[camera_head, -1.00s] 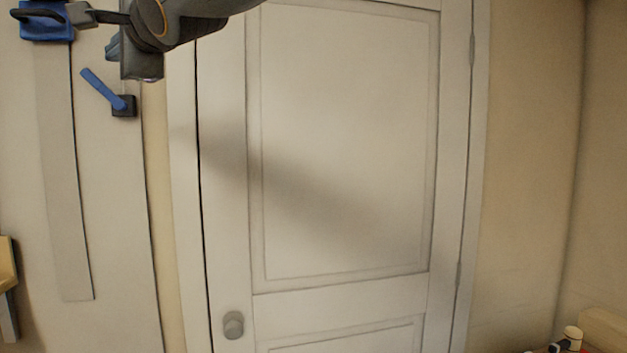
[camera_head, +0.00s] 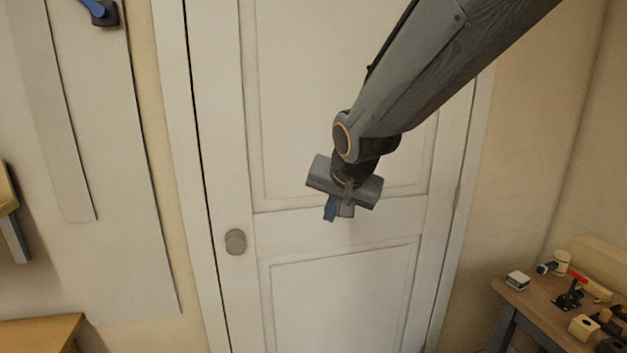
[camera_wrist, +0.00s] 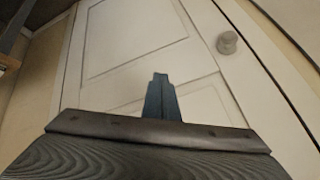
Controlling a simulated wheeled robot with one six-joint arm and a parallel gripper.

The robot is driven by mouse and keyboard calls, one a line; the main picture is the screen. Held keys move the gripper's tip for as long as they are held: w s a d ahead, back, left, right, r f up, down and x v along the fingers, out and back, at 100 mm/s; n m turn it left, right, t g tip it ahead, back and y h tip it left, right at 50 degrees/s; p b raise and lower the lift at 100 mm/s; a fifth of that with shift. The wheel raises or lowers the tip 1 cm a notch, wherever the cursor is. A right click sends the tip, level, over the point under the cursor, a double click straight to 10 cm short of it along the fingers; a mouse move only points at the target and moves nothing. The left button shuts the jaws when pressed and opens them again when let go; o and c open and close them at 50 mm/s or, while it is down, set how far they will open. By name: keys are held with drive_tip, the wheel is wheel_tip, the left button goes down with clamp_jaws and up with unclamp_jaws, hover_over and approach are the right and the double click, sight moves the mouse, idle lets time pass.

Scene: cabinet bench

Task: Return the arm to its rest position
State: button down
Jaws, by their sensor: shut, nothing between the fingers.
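My arm reaches down from the upper right in the head view, in front of a white panelled door (camera_head: 340,290). My gripper (camera_head: 331,212) hangs near the middle of the picture, pointing down, with its blue fingers together and empty. In the wrist view the fingers of my gripper (camera_wrist: 160,84) also show closed together, with the door behind them. Part of the door is hidden behind my arm.
A round door knob (camera_head: 235,241) is left of my gripper. A blue-handled switch (camera_head: 101,12) is on the wall panel at upper left. A wooden bench (camera_head: 545,318) with several small items stands at lower right. A wooden surface (camera_head: 40,332) is at lower left.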

drive_tip(key=s+d+f+n+g+h+b, duration=0.1)
drive_tip(key=s+d+f+n+g, duration=0.2)
drive_tip(key=s+d+f, duration=1.2)
drive_tip(key=s+f+g, duration=0.3)
drive_tip(key=shift+s+d+h+b, duration=0.3)
drive_tip(key=shift+h+b, duration=0.05)
drive_tip(key=shift+h, duration=0.05)
